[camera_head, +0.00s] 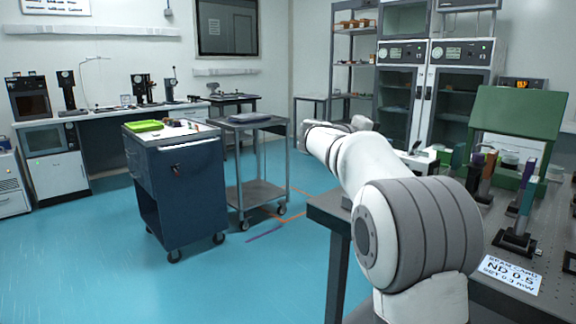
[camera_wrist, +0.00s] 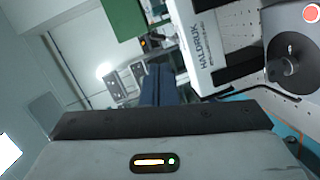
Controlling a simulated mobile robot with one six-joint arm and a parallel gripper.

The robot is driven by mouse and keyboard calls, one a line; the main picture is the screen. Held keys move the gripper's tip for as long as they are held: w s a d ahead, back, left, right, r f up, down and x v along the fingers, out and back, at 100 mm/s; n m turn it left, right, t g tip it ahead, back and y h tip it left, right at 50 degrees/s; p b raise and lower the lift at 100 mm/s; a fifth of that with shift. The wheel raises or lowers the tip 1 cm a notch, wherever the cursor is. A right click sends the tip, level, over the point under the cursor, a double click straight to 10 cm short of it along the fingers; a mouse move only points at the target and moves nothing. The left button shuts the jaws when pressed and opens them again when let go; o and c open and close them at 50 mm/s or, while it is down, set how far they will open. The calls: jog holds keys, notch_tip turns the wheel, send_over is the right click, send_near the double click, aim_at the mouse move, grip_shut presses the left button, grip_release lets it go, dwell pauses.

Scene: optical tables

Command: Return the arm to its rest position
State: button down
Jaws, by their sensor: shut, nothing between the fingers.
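My arm (camera_head: 385,185) reaches from the lower right of the head view, away over the optical table (camera_head: 341,208), with its white links and grey joint in front. Its far end points left, near the table's edge. My gripper is not clearly seen there. In the wrist view my gripper (camera_wrist: 158,72) shows as two dark fingers close together, shut with nothing between them. The wrist view is tilted.
In the wrist view a white box marked HALDRUK (camera_wrist: 200,50) and a grey round device (camera_wrist: 290,68) are right of the fingers. Optical mounts (camera_head: 517,215) and a green panel (camera_head: 519,118) stand right of my arm.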

jog(key=s+a+f+g+y+p, duration=0.1)
jog(key=s+a+y+p, duration=0.4)
jog(key=s, duration=0.7)
jog(key=s+a+f+m+g+y+p, duration=0.1)
jog(key=s+a+y+p, duration=0.3)
jog(key=s+p, duration=0.6)
jog(key=s+a+f+m+g+y+p, duration=0.1)
jog(key=s+a+y+p, duration=0.4)
jog(key=s, duration=1.1)
jog(key=f+g+p, duration=0.1)
jog(key=p, duration=0.1)
jog(key=shift+a+y+p, duration=0.3)
jog(key=shift+a+p, duration=0.05)
jog(key=shift+p, duration=0.05)
jog(key=shift+d+r, duration=0.1)
